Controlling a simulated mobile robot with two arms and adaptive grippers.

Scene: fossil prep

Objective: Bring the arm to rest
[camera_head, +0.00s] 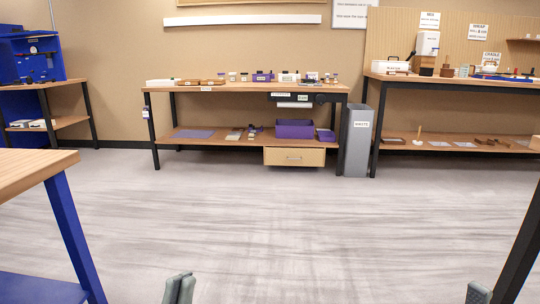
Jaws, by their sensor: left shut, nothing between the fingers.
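My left gripper (180,288) shows at the bottom edge, left of the middle. Its two grey fingers are together, with nothing between them. It is in front of bare floor and touches nothing that I can see. A small grey part of my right gripper (478,293) shows at the bottom right edge. Most of it is cut off by the frame, so its fingers cannot be judged. The rest of both arms is out of view.
A wooden-top table with blue legs (30,170) stands close at left. A dark table leg (522,245) is close at right. Workbenches (215,89) line the far wall, with a grey waste bin (358,150) between two of them. The middle floor (260,220) is clear.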

